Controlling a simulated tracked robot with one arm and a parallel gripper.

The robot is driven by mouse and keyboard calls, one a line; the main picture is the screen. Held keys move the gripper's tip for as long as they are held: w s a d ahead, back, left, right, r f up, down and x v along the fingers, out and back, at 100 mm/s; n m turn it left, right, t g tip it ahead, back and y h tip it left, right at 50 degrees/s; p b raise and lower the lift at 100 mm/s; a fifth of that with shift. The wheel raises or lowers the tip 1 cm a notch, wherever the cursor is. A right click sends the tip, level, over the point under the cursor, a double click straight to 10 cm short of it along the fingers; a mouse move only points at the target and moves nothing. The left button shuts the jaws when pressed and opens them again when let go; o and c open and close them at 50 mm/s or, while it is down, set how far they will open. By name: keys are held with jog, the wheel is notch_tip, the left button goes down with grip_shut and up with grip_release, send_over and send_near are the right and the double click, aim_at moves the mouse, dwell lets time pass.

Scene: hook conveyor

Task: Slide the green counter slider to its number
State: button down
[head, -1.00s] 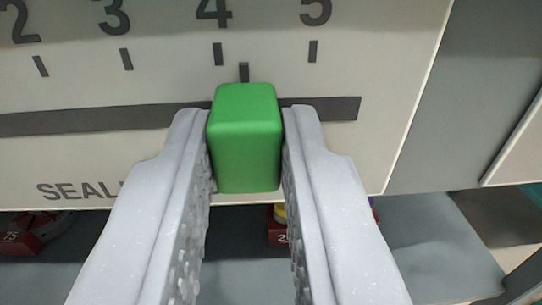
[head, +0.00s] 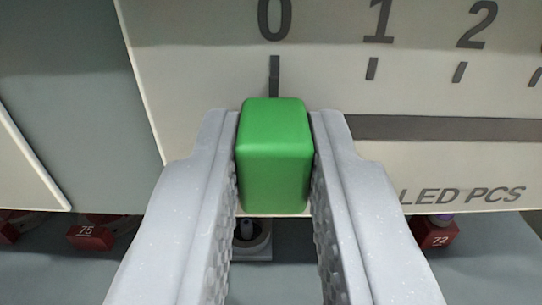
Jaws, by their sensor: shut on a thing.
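The green slider (head: 274,155) is a rounded block in the middle of the head view, in front of the white counter panel (head: 200,85). My gripper (head: 275,125) is shut on it, one grey finger against each side. A dark pointer above the block lines up with the tick under the number 0 (head: 274,18). The numbers 1 (head: 379,20) and 2 (head: 478,24) stand to the right, each with a tick below. The dark slot (head: 430,128) runs right from the block. The block hides the slot's left end.
Below the panel, a red block marked 75 (head: 92,237) is at the left and one marked 72 (head: 435,233) at the right. A dark grey fitting (head: 252,240) shows between my fingers. A grey wall (head: 75,80) lies left of the panel edge.

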jog(key=shift+a, duration=0.25)
jog(key=c, duration=1.3)
grip_release()
jog(key=shift+s+r, duration=0.1)
jog(key=shift+s, duration=0.05)
jog(key=shift+s, duration=0.2)
jog(key=s, duration=0.4)
jog(key=s+d+p, duration=0.1)
jog(key=s, duration=0.8)
jog(key=shift+s+d+p, duration=0.15)
jog(key=shift+p, duration=0.15)
